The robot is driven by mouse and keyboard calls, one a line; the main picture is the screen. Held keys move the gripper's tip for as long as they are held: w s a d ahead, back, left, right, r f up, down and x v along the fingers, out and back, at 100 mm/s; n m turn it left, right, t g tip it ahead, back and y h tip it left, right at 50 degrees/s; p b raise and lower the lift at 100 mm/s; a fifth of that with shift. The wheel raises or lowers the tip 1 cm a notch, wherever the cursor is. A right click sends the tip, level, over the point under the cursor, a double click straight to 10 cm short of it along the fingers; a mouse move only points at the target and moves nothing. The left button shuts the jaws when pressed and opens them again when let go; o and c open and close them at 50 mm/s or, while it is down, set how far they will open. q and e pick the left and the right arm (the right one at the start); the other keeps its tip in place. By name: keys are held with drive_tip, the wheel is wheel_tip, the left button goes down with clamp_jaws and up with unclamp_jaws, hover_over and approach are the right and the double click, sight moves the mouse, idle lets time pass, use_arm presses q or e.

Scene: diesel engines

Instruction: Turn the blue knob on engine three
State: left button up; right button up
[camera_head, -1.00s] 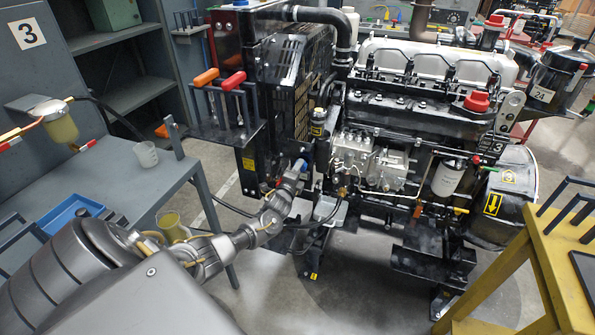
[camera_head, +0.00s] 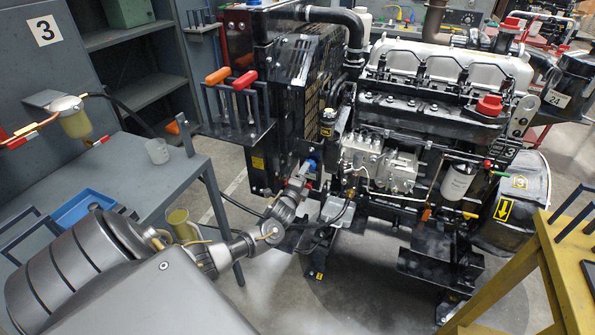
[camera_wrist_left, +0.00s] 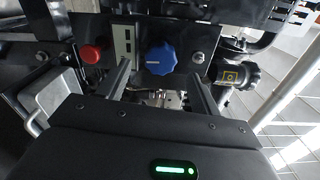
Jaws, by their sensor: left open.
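The engine (camera_head: 450,130) marked 3 stands in the middle right of the head view. The blue knob (camera_head: 310,164) shows small on its black side panel, partly hidden by my left gripper (camera_head: 302,177). In the left wrist view the blue knob (camera_wrist_left: 161,58) is a ridged round dial with a pale line on its face. My left gripper (camera_wrist_left: 160,72) is open, with one finger on each side of the knob's lower part. Gaps show between the fingers and the knob. My right gripper is not in view.
A red button (camera_wrist_left: 91,54) is left of the knob, and a black cylindrical part with a yellow label (camera_wrist_left: 231,76) is to its right. A grey bench (camera_head: 125,180) stands left of the engine and a yellow table (camera_head: 565,250) at the right front.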

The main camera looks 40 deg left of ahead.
use_arm(q)
drive_tip(key=v, duration=0.7)
drive_tip(key=shift+s, duration=0.2)
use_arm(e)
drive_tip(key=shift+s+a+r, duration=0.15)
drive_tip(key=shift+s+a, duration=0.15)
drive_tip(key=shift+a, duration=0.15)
use_arm(q)
drive_tip(key=shift+r, duration=0.1)
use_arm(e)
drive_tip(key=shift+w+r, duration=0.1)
